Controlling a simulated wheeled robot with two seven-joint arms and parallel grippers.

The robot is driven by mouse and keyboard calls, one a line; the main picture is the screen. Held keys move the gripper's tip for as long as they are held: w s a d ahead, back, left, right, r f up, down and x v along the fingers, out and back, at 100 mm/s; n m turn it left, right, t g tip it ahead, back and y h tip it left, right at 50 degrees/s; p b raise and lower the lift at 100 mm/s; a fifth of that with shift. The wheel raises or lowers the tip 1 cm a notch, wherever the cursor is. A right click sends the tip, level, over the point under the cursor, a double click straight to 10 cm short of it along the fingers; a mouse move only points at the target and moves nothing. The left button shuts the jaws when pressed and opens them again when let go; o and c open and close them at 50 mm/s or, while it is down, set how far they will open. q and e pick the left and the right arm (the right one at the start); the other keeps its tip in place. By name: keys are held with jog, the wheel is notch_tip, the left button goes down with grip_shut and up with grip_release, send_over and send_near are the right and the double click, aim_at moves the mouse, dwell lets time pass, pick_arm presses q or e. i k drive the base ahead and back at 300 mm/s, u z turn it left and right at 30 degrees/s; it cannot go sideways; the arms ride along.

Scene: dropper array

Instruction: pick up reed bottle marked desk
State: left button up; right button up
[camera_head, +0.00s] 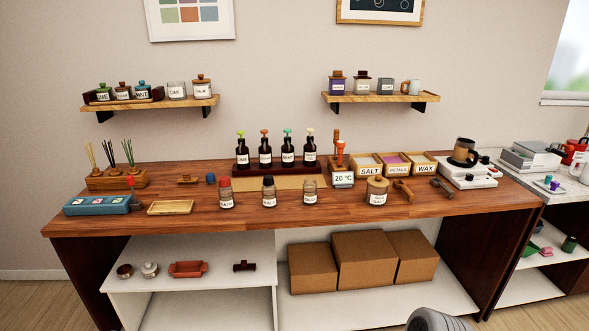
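Bundles of reeds (109,155) stand in a wooden holder (130,181) at the bench's left.
Behind the bottles, several dropper bottles (265,154) stand on a raised stand (290,167). A jar (377,192), a 20 °C device (342,176) and labelled boxes (399,164) stand to the right. A small tray (170,208) lies left. The bench front (300,222) is fairly clear.

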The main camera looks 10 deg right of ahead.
aim_at(310, 185)
jog(key=u, duration=0.1)
jog(key=i, duration=1.05)
jog(key=z, duration=0.1)
